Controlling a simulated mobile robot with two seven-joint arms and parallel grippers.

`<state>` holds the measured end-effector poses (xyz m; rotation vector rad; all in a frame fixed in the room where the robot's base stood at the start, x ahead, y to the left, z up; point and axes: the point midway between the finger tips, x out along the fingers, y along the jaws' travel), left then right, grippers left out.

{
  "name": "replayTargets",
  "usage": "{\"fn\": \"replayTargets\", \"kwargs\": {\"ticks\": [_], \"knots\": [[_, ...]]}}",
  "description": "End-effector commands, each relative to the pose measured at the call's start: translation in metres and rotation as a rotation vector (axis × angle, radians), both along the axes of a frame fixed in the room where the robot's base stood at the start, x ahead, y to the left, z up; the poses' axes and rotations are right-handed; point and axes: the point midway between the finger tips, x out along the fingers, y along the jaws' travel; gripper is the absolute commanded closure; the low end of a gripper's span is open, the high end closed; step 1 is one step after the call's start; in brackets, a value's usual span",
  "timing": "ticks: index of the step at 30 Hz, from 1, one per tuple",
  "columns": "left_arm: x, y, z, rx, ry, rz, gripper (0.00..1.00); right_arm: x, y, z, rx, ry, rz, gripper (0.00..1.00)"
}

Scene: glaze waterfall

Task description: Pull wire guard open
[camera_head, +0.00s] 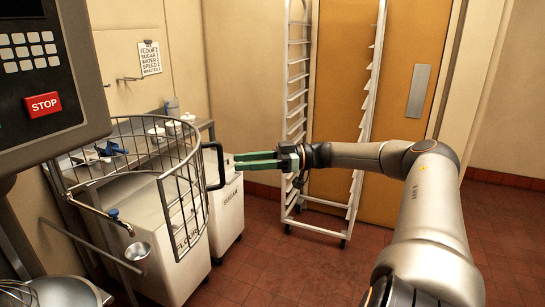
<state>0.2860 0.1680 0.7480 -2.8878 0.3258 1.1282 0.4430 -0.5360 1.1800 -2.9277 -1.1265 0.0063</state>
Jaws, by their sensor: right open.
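The wire guard (183,172) is a curved cage of grey metal bars at left, beside the dark mixer head. Its black upright handle (222,165) stands out on the guard's right side. My right gripper (237,161), with green fingers, reaches in from the right, level with the handle. Its fingers are open and point left toward the handle; the fingertips look a little to the right of it, and I cannot tell the depth gap. My left gripper is out of view.
A control panel with a red STOP button (43,104) fills the upper left. A metal bowl (62,293) shows at bottom left. FLOUR (178,282) and SUGAR (231,215) bins stand behind the guard. A white rack (298,75) stands before an orange door. Red tile floor is clear at lower centre.

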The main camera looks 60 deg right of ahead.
Motion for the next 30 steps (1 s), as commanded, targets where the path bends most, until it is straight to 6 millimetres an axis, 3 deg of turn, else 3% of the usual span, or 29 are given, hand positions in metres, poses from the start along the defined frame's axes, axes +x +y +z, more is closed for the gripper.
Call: {"fn": "replayTargets", "kwargs": {"ticks": [6, 12, 30], "knots": [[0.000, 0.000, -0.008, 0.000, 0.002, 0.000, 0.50, -0.030, -0.028, -0.001, -0.003, -0.003, -0.004, 0.53], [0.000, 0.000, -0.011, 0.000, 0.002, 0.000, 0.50, -0.046, -0.041, 0.000, 0.001, -0.004, -0.001, 0.53], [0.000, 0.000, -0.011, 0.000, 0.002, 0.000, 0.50, -0.048, -0.043, 0.001, 0.001, -0.003, 0.000, 0.53]]}}
